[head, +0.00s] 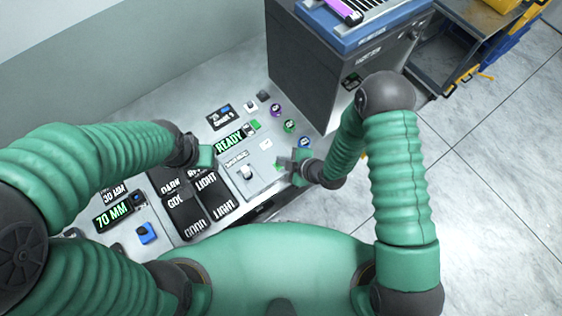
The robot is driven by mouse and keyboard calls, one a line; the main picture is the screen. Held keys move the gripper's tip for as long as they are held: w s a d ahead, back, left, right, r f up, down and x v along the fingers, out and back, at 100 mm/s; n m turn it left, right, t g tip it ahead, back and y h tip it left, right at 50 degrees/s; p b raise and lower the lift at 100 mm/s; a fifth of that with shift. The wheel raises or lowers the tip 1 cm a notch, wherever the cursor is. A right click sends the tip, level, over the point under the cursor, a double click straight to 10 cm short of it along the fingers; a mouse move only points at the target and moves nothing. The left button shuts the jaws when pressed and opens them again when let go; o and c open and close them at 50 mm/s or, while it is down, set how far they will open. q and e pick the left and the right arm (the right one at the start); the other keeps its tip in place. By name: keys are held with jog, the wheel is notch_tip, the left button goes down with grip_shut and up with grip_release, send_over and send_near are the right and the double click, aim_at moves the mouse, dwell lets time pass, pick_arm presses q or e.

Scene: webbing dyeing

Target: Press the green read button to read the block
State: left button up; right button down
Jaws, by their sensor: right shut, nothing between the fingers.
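A light grey reader panel (257,183) lies on the bench in front of me, with a small white block (246,172) on it. A small patch of green, which looks like the green button (278,166), shows at the panel's right side, partly hidden by my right gripper. My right gripper (284,164) is shut and empty, right at that green patch; I cannot tell whether it touches. My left gripper (208,157) is left of the panel, above the dark label tiles; its fingers are too unclear to judge.
A display reading READY (229,142) stands behind the panel. Purple (276,110), green (289,126) and blue (305,142) round pieces lie beside a large dark machine (315,70). Dark bins (187,217) and a 70 MM display (113,216) are at left. Open floor is at right.

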jog(key=shift+f+b, duration=0.45)
dwell(0.3)
jog(key=shift+d+r+p, duration=0.1)
jog(key=shift+r+p, duration=0.55)
jog(key=shift+r, duration=0.25)
notch_tip(320, 180, up, 5)
jog(key=p, duration=0.3)
jog(key=shift+r+p, duration=0.1)
jog(key=shift+p, duration=0.3)
dwell(0.4)
